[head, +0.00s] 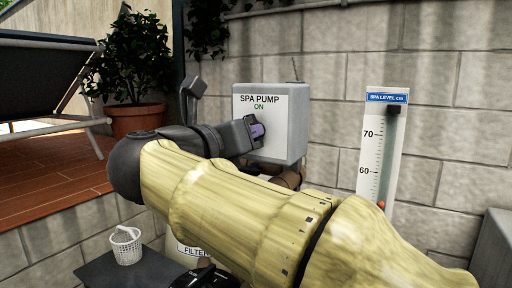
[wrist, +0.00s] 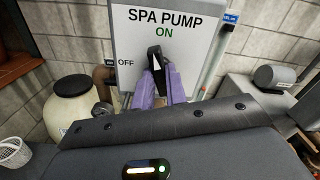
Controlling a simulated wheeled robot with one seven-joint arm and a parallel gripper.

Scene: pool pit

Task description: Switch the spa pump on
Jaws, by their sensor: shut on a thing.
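The spa pump switch box (head: 292,124) is a grey box with a white front on the block wall. Its front also fills the top of the wrist view (wrist: 206,50), marked SPA PUMP, with ON at the top and OFF at the left. The black switch handle (wrist: 154,52) stands nearly upright below the word ON. My gripper (wrist: 162,80) has its purple fingers on either side of the handle and is shut on it. In the head view my gripper (head: 257,131) is at the box's front and hides the handle and the OFF mark.
A spa level gauge (head: 371,150) stands on the wall to the right. A white basket (head: 127,248) sits on a dark slab at lower left. A potted plant (head: 137,120) and a lounger (head: 45,80) are on the wooden deck. A cream tank (wrist: 77,103) and pipes lie below the box.

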